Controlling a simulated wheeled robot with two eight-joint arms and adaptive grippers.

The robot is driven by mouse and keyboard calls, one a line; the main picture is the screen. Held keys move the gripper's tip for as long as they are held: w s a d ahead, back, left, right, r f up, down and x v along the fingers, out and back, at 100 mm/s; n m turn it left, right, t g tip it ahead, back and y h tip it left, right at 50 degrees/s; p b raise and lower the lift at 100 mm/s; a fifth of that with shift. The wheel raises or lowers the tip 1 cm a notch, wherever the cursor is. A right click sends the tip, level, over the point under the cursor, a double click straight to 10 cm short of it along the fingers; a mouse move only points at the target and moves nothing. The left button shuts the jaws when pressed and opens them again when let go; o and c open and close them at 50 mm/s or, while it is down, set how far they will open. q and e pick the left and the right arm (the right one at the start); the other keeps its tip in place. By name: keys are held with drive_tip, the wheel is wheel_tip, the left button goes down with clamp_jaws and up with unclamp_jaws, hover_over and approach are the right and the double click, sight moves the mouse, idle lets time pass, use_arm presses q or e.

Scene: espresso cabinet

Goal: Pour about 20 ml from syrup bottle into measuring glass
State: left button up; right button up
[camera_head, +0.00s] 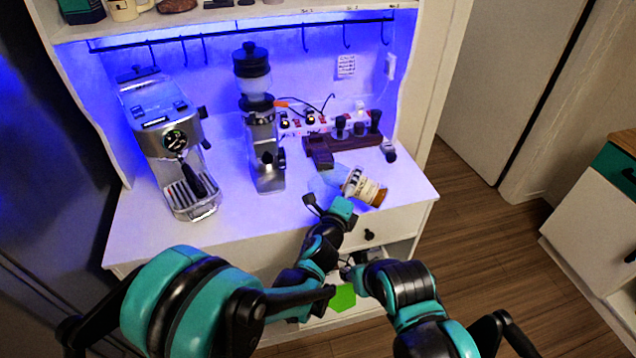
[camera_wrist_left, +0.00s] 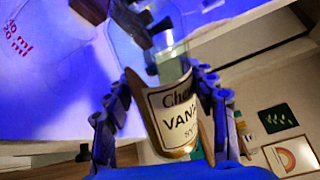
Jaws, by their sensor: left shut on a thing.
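The syrup bottle (camera_head: 362,187) lies strongly tilted above the counter's front right in the head view, with its brown end to the right. In the left wrist view the bottle (camera_wrist_left: 178,112) shows a cream vanilla label and a pale neck at the top. My left gripper (camera_wrist_left: 165,100) is shut around the bottle's body, one finger on each side. The measuring glass (camera_wrist_left: 22,38) shows at the upper left of the wrist view by its red 20 ml and 40 ml marks. Its liquid level cannot be read. My right gripper (camera_head: 352,268) is low before the cabinet; its fingers are unclear.
An espresso machine (camera_head: 170,140) and a grinder (camera_head: 262,140) stand on the white counter (camera_head: 235,215). A dark wooden rack (camera_head: 345,139) with tools is behind the bottle. The counter's front left is free. A drawer knob (camera_head: 369,235) is below the front edge.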

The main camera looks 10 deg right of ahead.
use_arm(q)
drive_tip(key=shift+r+n+p, duration=0.35)
drive_tip(key=shift+r+n, duration=0.25)
drive_tip(key=shift+r, duration=0.05)
idle(1.1)
drive_tip(key=shift+n+b, duration=0.3)
drive_tip(key=shift+n, duration=0.5)
idle(1.7)
drive_tip(key=shift+w+a+r+n, duration=0.1)
drive_tip(key=shift+a+r+n, duration=0.05)
drive_tip(key=shift+r+n, duration=0.3)
idle(1.8)
